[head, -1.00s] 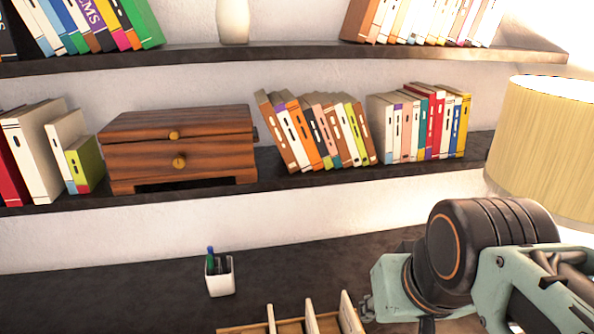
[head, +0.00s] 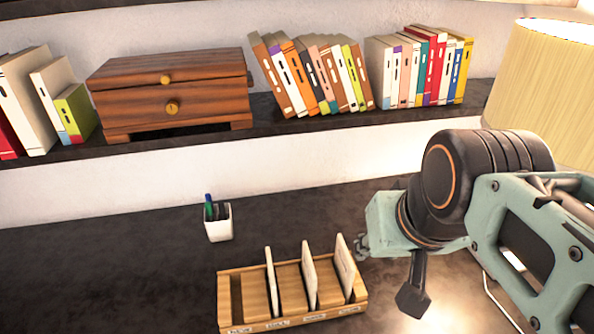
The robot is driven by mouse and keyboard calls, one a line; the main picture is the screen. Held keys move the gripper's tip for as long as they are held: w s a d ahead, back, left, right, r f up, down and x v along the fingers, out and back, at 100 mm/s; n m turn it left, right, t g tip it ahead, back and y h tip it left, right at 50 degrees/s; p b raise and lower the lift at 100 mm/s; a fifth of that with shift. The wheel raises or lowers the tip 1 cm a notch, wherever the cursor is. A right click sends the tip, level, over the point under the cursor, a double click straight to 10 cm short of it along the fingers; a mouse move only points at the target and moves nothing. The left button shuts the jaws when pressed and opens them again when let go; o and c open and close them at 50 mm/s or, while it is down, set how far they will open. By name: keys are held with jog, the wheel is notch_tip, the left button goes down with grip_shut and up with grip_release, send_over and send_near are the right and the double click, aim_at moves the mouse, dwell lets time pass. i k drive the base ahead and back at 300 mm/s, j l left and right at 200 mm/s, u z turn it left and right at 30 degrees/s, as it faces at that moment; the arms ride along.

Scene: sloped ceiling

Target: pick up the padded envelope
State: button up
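I cannot pick out a padded envelope for certain in the head view. Three thin, pale, upright pieces, left (head: 272,282), middle (head: 309,275) and right (head: 345,267), stand in a wooden sorter (head: 292,320) on the dark desk. I cannot tell whether one of them is the envelope. My arm reaches in from the right, and my gripper (head: 411,295) is at its end, to the right of the sorter. A dark finger-like part hangs down there. The rest of the gripper is largely hidden by the arm, so its opening does not show.
A white pen cup (head: 218,226) stands behind the sorter. A lamp (head: 548,85) is at the right behind my arm. The shelf (head: 240,145) above holds a wooden drawer box (head: 170,95) and books (head: 312,80). The desk's left side is clear.

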aim_at(273, 291)
jog(key=k+j+z, duration=0.3)
jog(key=j, duration=0.35)
jog(key=k+j+z, duration=0.25)
jog(key=j, duration=0.35)
jog(key=k+j+z, duration=0.3)
jog(key=j, duration=0.25)
jog(key=k+j+z, duration=0.3)
jog(key=k+j, duration=0.1)
jog(key=j, duration=0.05)
